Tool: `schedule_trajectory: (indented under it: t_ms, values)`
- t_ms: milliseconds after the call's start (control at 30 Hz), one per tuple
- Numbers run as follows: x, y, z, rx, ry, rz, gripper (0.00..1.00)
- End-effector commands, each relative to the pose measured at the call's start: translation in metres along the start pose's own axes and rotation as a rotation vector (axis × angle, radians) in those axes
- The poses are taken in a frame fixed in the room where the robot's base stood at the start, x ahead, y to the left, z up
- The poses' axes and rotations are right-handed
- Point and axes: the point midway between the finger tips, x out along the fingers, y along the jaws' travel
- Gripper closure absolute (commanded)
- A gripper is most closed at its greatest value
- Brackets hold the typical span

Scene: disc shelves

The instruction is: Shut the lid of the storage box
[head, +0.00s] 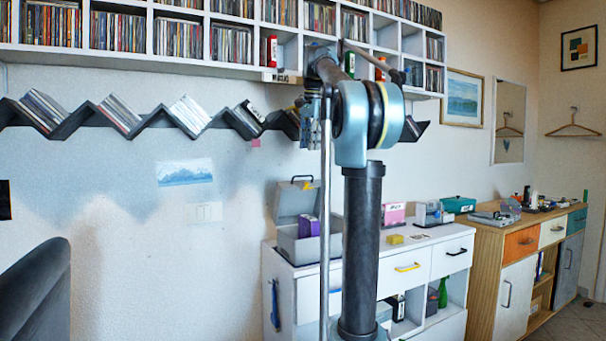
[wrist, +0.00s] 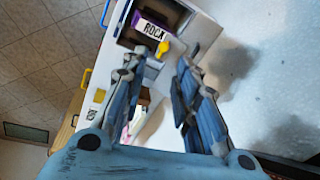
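The grey storage box (head: 297,247) stands on the white cabinet in the head view, with its lid (head: 297,202) raised against the wall side. The lid has a dark handle on top and a yellow latch (head: 309,186). A purple case (head: 308,226) sits inside. In the wrist view the case, marked ROCK (wrist: 151,30), and the yellow latch (wrist: 163,49) show beyond the fingers. My gripper (wrist: 157,70) is open and empty, pointing toward the box. In the head view my gripper (head: 311,130) is above the box, near the wall, partly hidden by my arm.
A zigzag shelf (head: 75,120) and a disc rack (head: 130,60) are on the wall close to my arm. A dark chair (head: 35,290) stands at left.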

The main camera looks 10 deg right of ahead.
Motion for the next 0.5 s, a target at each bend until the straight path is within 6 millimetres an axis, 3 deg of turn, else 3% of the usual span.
schedule_trajectory:
  t_ms: [200, 500]
  values:
    - [-0.034, -0.039, -0.026, 0.152, -0.007, 0.000, 0.72]
    - [-0.050, -0.060, -0.040, 0.263, -0.013, 0.000, 0.72]
